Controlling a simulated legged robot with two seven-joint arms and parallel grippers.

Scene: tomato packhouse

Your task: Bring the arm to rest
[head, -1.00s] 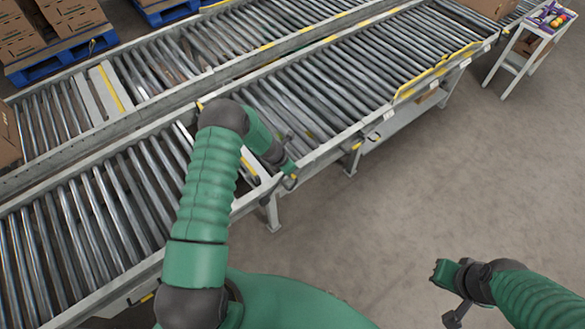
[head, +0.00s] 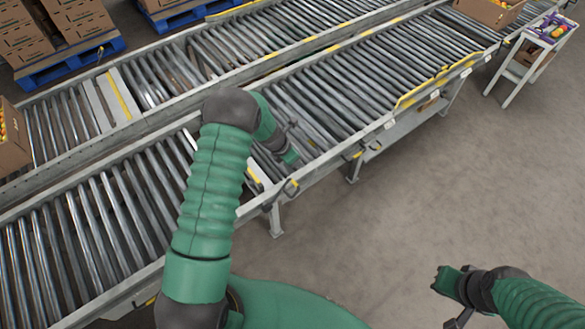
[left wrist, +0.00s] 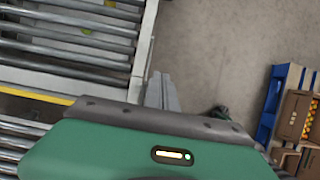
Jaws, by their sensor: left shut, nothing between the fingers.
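My left arm rises from the bottom of the head view and bends over at the elbow. My left gripper (head: 290,157) is at the near edge of the front roller conveyor (head: 335,158), over or beside its side rail; the exact height is hard to tell. In the left wrist view its grey fingers (left wrist: 162,92) are together with nothing between them. My right gripper (head: 446,278) is at the lower right of the head view, over the bare floor, apart from the conveyor. Its fingers are too small and turned to show whether they are open.
A second roller conveyor runs behind the front one. A carton with produce (head: 10,140) is at the left edge, another carton (head: 490,12) at the top right. Stacked cartons stand on a blue pallet (head: 70,65). A small white stand (head: 517,72) is at the right. The floor (head: 430,190) is clear.

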